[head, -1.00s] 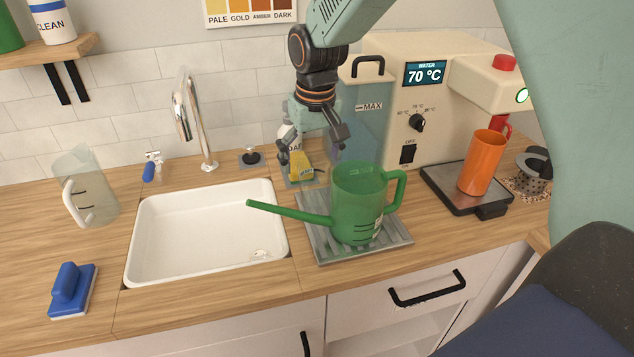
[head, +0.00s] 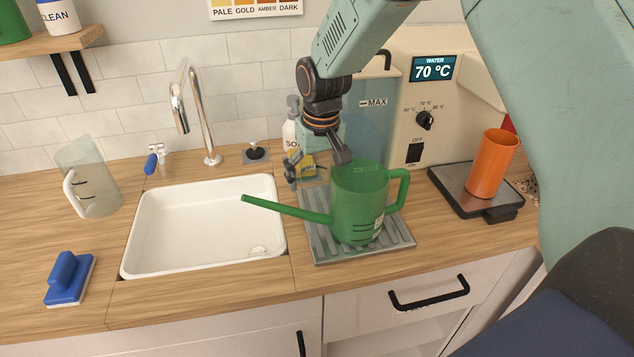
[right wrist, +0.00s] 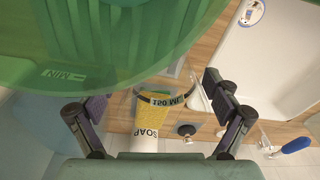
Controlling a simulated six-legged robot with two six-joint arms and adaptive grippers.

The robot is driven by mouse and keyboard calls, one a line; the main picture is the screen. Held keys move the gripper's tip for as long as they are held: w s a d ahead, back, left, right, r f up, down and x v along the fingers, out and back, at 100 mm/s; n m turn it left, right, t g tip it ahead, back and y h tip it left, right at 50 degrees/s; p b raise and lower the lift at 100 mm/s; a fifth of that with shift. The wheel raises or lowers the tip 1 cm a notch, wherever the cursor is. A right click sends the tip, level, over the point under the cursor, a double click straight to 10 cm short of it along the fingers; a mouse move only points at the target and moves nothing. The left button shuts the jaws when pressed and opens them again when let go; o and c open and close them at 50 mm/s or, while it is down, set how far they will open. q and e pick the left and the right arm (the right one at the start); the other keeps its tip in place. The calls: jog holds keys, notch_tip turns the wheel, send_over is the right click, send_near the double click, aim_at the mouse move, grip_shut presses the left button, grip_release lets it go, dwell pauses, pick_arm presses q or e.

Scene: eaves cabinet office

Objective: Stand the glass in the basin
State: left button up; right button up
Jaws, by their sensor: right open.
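The glass (right wrist: 173,100) is clear, with a dark "150 ML" band, and shows in the right wrist view between my open fingers. The yellow and white of a soap bottle (right wrist: 147,132) shows around and through it. In the head view the glass is hard to make out behind the green watering can. My right gripper (head: 317,164) is open, pointing down behind the can; its fingers also show in the right wrist view (right wrist: 157,97). I cannot tell whether they touch the glass. The white basin (head: 205,235) is empty, left of the can. My left gripper is not in view.
The watering can (head: 358,205) stands on a ribbed metal tray (head: 322,254), its spout reaching over the basin's right edge. A tap (head: 205,130) rises behind the basin.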

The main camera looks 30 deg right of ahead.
jog(key=shift+a+f, duration=0.2)
jog(key=shift+f, duration=0.3)
jog(key=shift+a+f, duration=0.15)
jog(key=shift+f, duration=0.3)
jog(key=shift+w+d+f, duration=0.15)
jog(key=shift+d+f, duration=0.1)
jog(key=shift+d, duration=0.05)
jog(key=shift+c, duration=0.2)
jog(key=shift+s+a+r, duration=0.2)
jog(key=c, duration=1.2)
